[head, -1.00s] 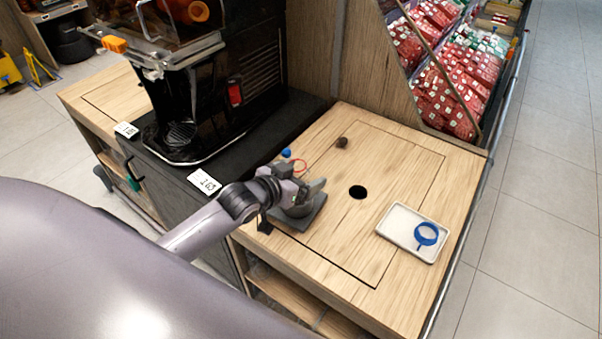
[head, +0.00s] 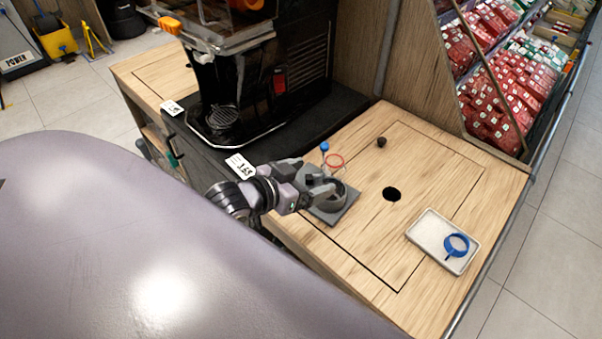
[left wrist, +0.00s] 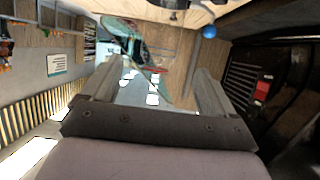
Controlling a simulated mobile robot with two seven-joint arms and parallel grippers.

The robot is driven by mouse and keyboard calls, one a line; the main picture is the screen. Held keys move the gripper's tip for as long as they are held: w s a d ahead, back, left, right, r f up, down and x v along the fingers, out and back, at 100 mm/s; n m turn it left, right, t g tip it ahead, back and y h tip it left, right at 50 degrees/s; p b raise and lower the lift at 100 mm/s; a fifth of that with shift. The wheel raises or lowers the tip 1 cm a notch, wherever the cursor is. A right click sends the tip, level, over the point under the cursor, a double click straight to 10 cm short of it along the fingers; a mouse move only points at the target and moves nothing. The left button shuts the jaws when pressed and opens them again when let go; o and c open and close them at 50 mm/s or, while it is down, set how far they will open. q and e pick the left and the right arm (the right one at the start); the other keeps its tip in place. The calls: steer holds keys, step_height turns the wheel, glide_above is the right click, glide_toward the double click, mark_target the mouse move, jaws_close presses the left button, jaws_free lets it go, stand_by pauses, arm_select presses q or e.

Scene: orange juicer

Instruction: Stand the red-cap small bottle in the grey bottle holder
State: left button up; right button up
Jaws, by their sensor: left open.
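The grey bottle holder (head: 346,207), a flat plate with a raised round ring, lies at the left of the wooden counter. A thin red ring (head: 333,161), seemingly the red part of a see-through bottle, shows just behind the holder. The bottle's body is hardly visible in the head view, so I cannot tell whether it stands in the holder. My left gripper (head: 322,182) is open at the holder's left side, its fingers overlapping the ring in the picture. In the left wrist view, clear glass (left wrist: 122,38) with a reddish edge shows beyond the open fingers. My right gripper is out of view.
A blue ball-like piece (head: 324,147) is behind the holder. A dark knob (head: 381,142) and a round hole (head: 391,194) are on the counter. A white tray (head: 428,229) with a blue ring (head: 456,245) lies right. The black juicer (head: 255,100) stands left.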

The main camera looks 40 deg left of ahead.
arm_select(q)
steer(key=s+d+f+g, duration=0.1)
steer(key=s+d+f, duration=0.2)
steer(key=s+f, duration=0.4)
steer(key=s+d+f+g, duration=0.2)
steer(key=s+d+f, duration=0.1)
steer(key=s+f, duration=0.4)
steer(key=shift+d+f, duration=0.2)
steer(key=shift+f, duration=0.15)
stand_by(0.5)
